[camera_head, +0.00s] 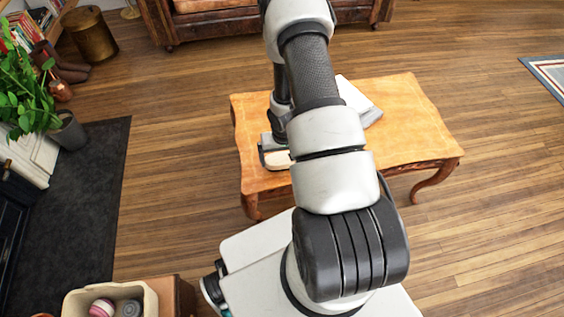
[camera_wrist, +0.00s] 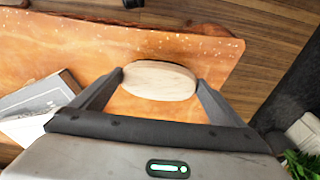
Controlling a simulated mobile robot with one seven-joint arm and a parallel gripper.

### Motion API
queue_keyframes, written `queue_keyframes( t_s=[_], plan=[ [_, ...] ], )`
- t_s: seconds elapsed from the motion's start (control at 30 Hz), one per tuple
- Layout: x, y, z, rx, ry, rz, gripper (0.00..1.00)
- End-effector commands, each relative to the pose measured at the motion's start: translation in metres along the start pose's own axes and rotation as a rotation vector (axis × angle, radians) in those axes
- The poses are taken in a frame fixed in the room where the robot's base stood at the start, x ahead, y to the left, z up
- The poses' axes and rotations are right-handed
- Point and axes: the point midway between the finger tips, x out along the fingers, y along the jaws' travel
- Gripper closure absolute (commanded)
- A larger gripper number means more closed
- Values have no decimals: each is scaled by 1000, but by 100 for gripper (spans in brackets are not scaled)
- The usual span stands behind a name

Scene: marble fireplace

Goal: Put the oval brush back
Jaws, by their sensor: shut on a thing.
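The oval brush (camera_wrist: 160,80) shows in the wrist view as a pale wooden oval between my two fingers, over the orange-brown wooden table (camera_wrist: 110,45). My gripper (camera_wrist: 160,83) is shut on it, one fingertip at each end. In the head view the brush (camera_head: 277,159) is a small pale patch by my gripper (camera_head: 268,160), near the left front part of the table (camera_head: 410,130). My arm hides much of the brush and table there. I cannot tell whether the brush touches the tabletop.
A grey-and-white book or box (camera_head: 360,100) lies on the table, partly behind my arm. A cream bin (camera_head: 110,300) with a striped ball stands at the lower left. A potted plant (camera_head: 68,130) stands beside the dark rug (camera_head: 85,190). Wooden floor is clear right of the table.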

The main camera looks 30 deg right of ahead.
Motion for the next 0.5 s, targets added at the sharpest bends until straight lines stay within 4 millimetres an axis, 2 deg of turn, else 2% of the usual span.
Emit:
queue_keyframes(
  t_s=[0.03, 0.13, 0.5],
  plan=[
    [11, 0, 2, -2, -3, 0, 31],
    [23, 0, 3, -1, -1, 0, 31],
    [28, 0, 4, 1, 0, 0, 31]
  ],
)
